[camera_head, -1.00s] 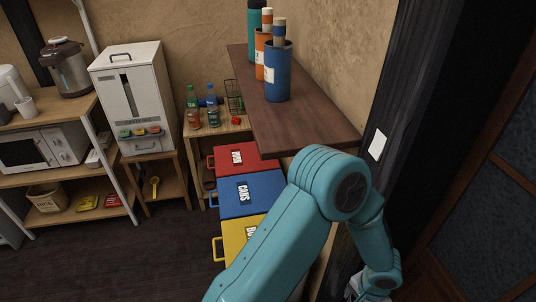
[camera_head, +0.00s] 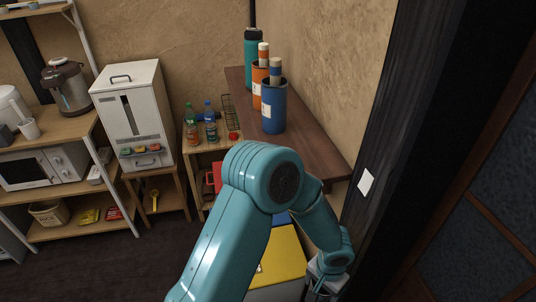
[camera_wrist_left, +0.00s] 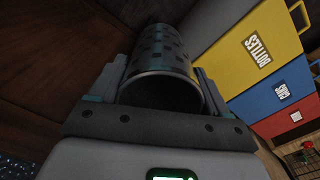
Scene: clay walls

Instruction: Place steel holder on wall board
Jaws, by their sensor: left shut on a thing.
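The steel holder (camera_wrist_left: 160,62), a grey cylinder with rows of slots, is between the fingers of my left gripper (camera_wrist_left: 160,85) in the left wrist view. The gripper is shut on it, and its open round end faces the camera. In the head view my left gripper (camera_head: 326,284) is low at the bottom edge, below the wall board's near end; the holder is hard to make out there. The wall board (camera_head: 312,152) is a dark brown shelf along the clay wall. My right gripper is not in view.
On the board stand a blue cup (camera_head: 273,106), an orange cup (camera_head: 257,90) and a teal bottle (camera_head: 252,48); its near end is bare. A yellow bin (camera_head: 282,262) is below. A dark post (camera_head: 385,140) with a white card (camera_head: 366,182) stands right.

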